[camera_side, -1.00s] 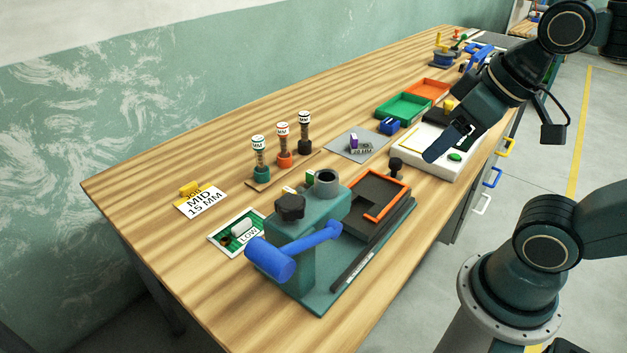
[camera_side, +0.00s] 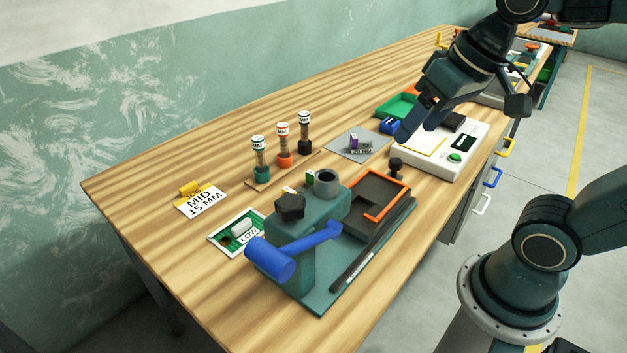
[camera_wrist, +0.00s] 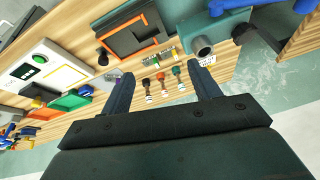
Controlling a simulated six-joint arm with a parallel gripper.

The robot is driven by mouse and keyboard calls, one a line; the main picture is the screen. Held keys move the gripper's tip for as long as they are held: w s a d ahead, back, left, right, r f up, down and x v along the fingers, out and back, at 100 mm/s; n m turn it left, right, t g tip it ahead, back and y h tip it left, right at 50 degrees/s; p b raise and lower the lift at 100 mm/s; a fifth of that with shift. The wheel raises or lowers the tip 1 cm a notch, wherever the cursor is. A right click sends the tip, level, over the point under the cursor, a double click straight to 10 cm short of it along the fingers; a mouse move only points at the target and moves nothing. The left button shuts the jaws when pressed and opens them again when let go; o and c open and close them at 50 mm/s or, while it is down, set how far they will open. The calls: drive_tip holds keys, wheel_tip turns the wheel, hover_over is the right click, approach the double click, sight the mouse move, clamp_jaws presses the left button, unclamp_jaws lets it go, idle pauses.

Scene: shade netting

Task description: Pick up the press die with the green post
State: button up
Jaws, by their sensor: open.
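Three upright dies with white caps marked MM stand on a thin wooden strip. The die with the green post (camera_side: 260,163) is nearest the MID sign, the orange one (camera_side: 283,150) is in the middle, and the black one (camera_side: 304,136) is farthest. In the wrist view the green die (camera_wrist: 177,74) is the rightmost of the three. My gripper (camera_side: 414,130) is open and empty, above the bench near the white box, well to the right of the dies. In the wrist view the dies show between my gripper's fingers (camera_wrist: 160,76), some way beyond them.
A teal press (camera_side: 318,260) with a blue lever stands in front of the dies. A MID 15 MM sign (camera_side: 203,203) and a LOW card (camera_side: 230,232) lie left. A grey mat (camera_side: 345,137) with a purple piece, a green tray (camera_side: 392,106) and a white box (camera_side: 455,163) lie right.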

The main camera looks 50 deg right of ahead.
drive_tip(key=w+m+g, duration=0.2)
drive_tip(key=w+m, duration=0.2)
drive_tip(key=w, duration=0.5)
drive_tip(key=m+g+y, duration=0.3)
drive_tip(key=m+y, duration=0.1)
drive_tip(key=m, duration=0.7)
hover_over(313, 173)
drive_tip(key=d, duration=0.5)
wheel_tip(313, 173, down, 14)
drive_tip(key=shift+w+f+m, duration=0.1)
drive_tip(key=shift+f+m, duration=0.1)
drive_tip(key=shift+m, duration=0.2)
drive_tip(key=shift+x, duration=4.3)
drive_tip(key=shift+a, duration=0.1)
drive_tip(key=shift+x, duration=2.55)
